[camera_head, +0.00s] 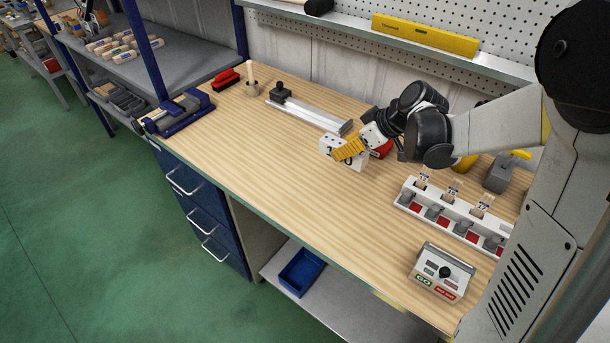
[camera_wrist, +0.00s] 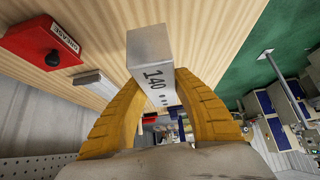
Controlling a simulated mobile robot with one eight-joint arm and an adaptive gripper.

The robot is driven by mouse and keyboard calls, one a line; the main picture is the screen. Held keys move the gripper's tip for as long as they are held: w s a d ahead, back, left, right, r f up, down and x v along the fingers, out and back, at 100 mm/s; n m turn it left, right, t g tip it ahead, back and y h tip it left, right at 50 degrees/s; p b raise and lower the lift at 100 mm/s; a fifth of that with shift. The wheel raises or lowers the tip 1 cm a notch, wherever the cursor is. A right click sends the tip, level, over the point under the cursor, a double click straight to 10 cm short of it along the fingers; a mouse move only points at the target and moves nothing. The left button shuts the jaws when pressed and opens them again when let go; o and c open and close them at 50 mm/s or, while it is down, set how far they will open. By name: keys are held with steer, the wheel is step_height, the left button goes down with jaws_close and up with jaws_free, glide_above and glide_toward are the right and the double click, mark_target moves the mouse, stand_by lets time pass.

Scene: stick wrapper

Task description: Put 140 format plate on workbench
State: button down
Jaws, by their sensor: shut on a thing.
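The 140 format plate (camera_wrist: 150,50) is a pale grey-white block with "140" and dots printed on its face. In the wrist view it stands out between the two yellow fingers of my gripper (camera_wrist: 162,95), which are shut on it. In the head view the plate (camera_head: 343,155) shows at the end of my gripper (camera_head: 345,150), over the middle of the wooden workbench (camera_head: 260,165). I cannot tell whether the plate touches the bench top or is a little above it.
A red GREASE box (camera_wrist: 40,42) is beside my gripper. A long metal rail (camera_head: 310,113) lies behind. A white rack (camera_head: 455,215) with several numbered slots and a control box (camera_head: 441,272) stand to the right. The left-front bench top is clear.

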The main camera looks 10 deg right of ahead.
steer(key=a+f, duration=0.1)
steer(key=a, duration=0.1)
steer(key=a+f+b, duration=0.1)
steer(key=a+f, duration=0.1)
steer(key=a, duration=0.1)
steer(key=s+a+f+b, duration=0.1)
steer(key=a+f, duration=0.1)
steer(key=a, duration=0.1)
steer(key=shift+a+f, duration=0.15)
steer(key=shift+a, duration=0.1)
step_height(320, 180, down, 4)
steer(key=b, duration=0.2)
steer(key=shift+b, duration=0.3)
steer(key=c, duration=1.1)
jaws_free()
steer(key=shift+o, duration=0.2)
